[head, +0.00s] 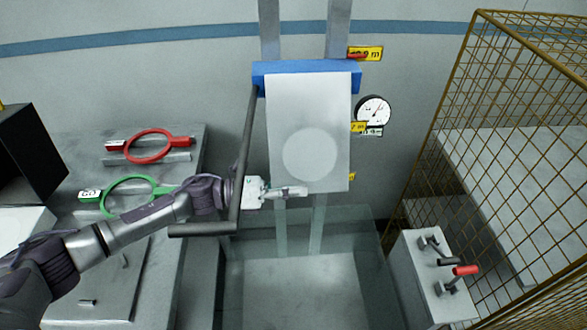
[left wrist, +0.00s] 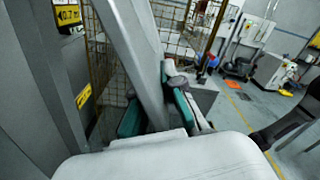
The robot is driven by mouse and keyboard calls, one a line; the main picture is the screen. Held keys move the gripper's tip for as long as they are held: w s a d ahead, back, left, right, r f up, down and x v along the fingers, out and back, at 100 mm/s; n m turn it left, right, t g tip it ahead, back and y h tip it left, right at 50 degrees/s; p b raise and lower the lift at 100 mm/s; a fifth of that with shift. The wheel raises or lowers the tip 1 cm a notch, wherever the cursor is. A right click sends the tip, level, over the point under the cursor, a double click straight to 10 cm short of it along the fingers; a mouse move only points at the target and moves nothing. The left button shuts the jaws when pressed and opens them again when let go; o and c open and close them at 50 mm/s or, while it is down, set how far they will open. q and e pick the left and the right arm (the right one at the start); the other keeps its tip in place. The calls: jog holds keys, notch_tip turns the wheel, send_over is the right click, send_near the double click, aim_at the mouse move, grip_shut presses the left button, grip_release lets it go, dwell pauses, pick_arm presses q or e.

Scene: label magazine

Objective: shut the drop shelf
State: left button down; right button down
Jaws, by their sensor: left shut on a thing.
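The drop shelf (head: 310,105) is a pale grey panel with a lighter round patch. It extends downward in the head view from a blue block (head: 306,73) on two upright wall rails; its exact tilt I cannot tell. My left gripper (head: 290,191) is at the panel's lower edge, left of its middle, shut on it. In the left wrist view, the grey panel (left wrist: 132,50) runs down between the green-padded fingers (left wrist: 160,115) of my left gripper. My right gripper is in neither view.
A dark bent bar (head: 246,145) runs left of the shelf, close to my left arm. A wire cage (head: 470,120) stands at the right, with a lever box (head: 415,275) before it. Red (head: 150,146) and green (head: 130,194) rings lie on the left bench.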

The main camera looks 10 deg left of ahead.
pick_arm(q)
jog(key=shift+s+d+r+n+p, duration=0.15)
jog(key=shift+s+r+n+p, duration=0.35)
jog(key=shift+s, duration=0.3)
jog(key=shift+s+d+r+n+p, duration=0.15)
jog(key=shift+s+r+n+p, duration=0.4)
jog(key=shift+s, duration=0.2)
jog(key=shift+s+d+r+n+p, duration=0.15)
jog(key=shift+s+r+n+p, duration=0.25)
jog(key=shift+s+r, duration=0.3)
jog(key=shift+s+f, duration=0.1)
jog(key=shift+f, duration=0.05)
jog(key=c, duration=1.3)
grip_release()
jog(key=a, duration=0.4)
jog(key=s+a, duration=0.1)
jog(key=a, duration=0.3)
jog(key=s+a, duration=0.1)
jog(key=a, duration=0.3)
jog(key=shift+s, duration=0.15)
jog(key=shift+d, duration=0.1)
